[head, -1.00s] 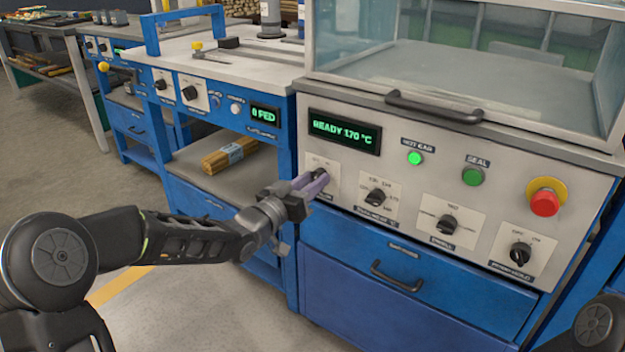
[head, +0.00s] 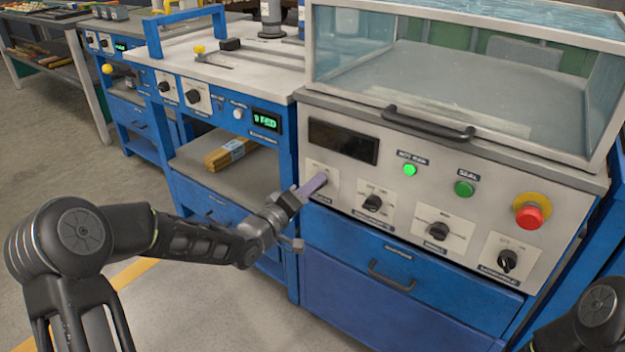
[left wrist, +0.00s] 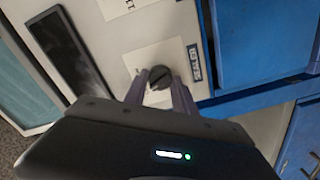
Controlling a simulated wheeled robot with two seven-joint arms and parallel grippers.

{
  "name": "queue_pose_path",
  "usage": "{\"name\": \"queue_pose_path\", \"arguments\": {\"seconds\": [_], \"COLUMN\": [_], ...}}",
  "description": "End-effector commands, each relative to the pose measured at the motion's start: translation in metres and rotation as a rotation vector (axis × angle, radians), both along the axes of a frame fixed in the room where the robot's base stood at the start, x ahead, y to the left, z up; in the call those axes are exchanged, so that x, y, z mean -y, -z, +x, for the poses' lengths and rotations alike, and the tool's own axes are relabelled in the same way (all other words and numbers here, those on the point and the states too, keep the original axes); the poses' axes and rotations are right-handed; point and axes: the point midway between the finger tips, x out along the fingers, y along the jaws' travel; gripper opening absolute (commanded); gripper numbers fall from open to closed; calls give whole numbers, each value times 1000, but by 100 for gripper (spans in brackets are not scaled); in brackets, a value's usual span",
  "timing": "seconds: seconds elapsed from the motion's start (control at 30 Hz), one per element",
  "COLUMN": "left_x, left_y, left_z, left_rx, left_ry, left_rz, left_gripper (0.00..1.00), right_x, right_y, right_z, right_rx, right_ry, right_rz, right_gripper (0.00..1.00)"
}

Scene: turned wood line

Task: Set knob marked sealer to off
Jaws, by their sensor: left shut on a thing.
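The leftmost knob of the sealer panel shows in the left wrist view as a dark round knob (left wrist: 160,78) on a white plate. My left gripper (left wrist: 158,84) has its two purple fingers around this knob, shut on it. In the head view my left gripper (head: 313,185) reaches the panel's left end and covers most of the knob and its label. The display (head: 343,142) above it is dark. My right gripper is not in view; only part of my right arm shows at the lower right corner.
Three more black knobs (head: 373,202) sit to the right on the panel. A lit green lamp (head: 410,170), a green SEAL button (head: 464,188) and a red emergency button (head: 530,217) are above them. A handle (head: 428,124) juts out over the panel. Blue drawers (head: 400,280) lie below.

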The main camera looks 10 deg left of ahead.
Motion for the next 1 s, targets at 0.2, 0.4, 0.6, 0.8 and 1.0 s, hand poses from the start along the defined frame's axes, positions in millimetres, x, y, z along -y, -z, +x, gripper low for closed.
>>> {"name": "queue_pose_path", "arguments": {"seconds": [0.2,0.4,0.6,0.8,1.0], "left_x": [-1,0,0,0,0], "left_y": [0,1,1,1,1], "left_z": [0,0,0,0,0], "left_rx": [-47,-67,-71,-71,-70], "left_ry": [-1,-1,-1,-1,-1], "left_rz": [-115,-165,-176,-175,-174], "left_gripper": [0,0,0,0,46], "right_x": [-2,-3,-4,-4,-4], "right_y": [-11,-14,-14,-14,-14], "right_z": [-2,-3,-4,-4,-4], "right_rx": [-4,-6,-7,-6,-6], "right_ry": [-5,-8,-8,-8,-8], "right_rz": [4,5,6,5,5], "right_gripper": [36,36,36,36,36]}}
